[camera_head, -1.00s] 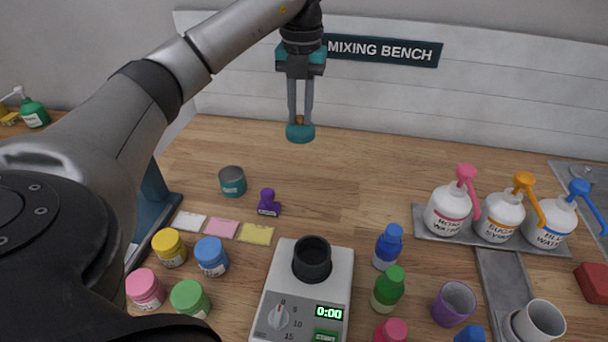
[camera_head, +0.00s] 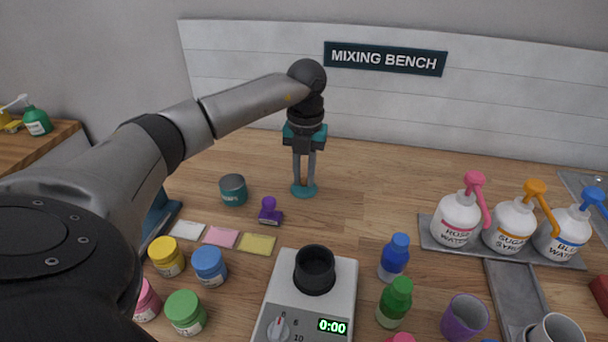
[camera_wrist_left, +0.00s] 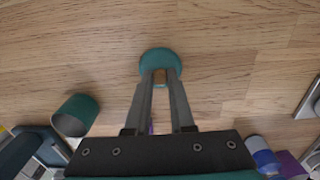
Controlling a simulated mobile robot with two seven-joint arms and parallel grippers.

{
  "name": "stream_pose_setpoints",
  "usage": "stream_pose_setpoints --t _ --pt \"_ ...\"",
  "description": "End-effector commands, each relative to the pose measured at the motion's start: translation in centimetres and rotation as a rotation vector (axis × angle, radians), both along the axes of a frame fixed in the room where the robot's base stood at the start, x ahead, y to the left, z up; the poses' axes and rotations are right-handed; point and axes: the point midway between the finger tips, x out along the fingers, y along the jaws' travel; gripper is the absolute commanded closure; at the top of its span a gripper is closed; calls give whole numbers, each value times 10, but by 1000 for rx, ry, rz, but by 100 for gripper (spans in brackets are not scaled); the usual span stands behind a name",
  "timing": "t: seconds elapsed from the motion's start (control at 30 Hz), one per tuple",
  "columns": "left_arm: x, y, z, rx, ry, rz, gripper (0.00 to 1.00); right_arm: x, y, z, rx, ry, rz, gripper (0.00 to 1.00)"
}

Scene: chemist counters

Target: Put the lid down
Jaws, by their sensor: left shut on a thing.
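The teal lid (camera_head: 304,190) is a round disc with a small knob. My left gripper (camera_head: 304,180) points straight down and is shut on the lid's knob. The lid is at or just above the wooden bench top; I cannot tell whether it touches. In the left wrist view the lid (camera_wrist_left: 160,62) shows beyond the fingertips (camera_wrist_left: 160,80), with bare wood around it. A teal and grey open jar (camera_head: 233,190) stands to the left of the lid, apart from it. My right gripper is not in view.
A purple stamp (camera_head: 269,212) stands front-left of the lid. A scale (camera_head: 338,292) with a dark cup (camera_head: 315,270) is nearer me. Pump bottles (camera_head: 456,219) stand on a grey tray at right. The bench right of and behind the lid is clear.

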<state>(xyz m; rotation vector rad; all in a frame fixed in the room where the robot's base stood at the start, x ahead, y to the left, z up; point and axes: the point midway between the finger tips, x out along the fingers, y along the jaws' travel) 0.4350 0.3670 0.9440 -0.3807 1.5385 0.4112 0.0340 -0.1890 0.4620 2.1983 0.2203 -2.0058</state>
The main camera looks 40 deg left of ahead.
Motion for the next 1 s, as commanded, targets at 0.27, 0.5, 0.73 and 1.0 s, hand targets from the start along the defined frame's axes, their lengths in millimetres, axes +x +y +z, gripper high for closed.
stream_pose_setpoints --t 0.27,0.5,0.73,1.0 --pt "0 0 -2 0 0 0 75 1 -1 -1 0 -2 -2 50" --pt "0 0 -2 0 0 0 49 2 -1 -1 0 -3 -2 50" --pt "0 0 -2 0 0 0 49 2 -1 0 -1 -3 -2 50" --pt "1 0 31 -1 -5 1 49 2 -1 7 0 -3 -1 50"
